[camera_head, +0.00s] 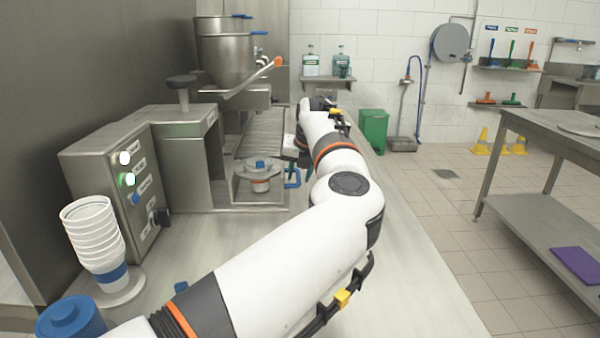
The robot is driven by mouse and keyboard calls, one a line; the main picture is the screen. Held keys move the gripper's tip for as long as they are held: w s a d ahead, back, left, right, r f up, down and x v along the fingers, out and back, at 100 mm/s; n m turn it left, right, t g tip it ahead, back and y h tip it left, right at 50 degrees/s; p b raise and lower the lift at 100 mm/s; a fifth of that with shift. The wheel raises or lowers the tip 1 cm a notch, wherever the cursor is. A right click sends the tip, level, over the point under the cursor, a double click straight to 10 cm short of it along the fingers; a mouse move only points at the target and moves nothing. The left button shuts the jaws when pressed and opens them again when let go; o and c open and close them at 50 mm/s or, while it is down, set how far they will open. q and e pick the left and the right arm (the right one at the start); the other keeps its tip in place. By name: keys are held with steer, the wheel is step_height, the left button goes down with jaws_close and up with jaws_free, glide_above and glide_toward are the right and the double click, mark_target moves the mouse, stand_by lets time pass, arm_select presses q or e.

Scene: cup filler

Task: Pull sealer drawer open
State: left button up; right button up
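The steel cup filler and sealer machine (185,165) stands at the left on the counter. In its lower bay sits a round metal cup holder with a blue top and an orange ring (260,182). A blue handle (292,180), which looks like the drawer's handle, shows at the bay's right side. My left arm reaches across the counter from the bottom left. My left gripper (291,150) is close to the blue handle, partly hidden behind my arm. Its fingers are too small and covered to tell open from shut, or whether they touch the handle. My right gripper is out of view.
Stacked white cups (92,232) and a blue lid stack (72,318) stand at the front left. A steel hopper (225,55) hangs above the machine. A green bin (373,130) is beyond the counter. A steel table (560,135) stands at the right, with open floor between.

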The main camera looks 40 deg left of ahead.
arm_select(q)
steer(key=v, duration=1.2)
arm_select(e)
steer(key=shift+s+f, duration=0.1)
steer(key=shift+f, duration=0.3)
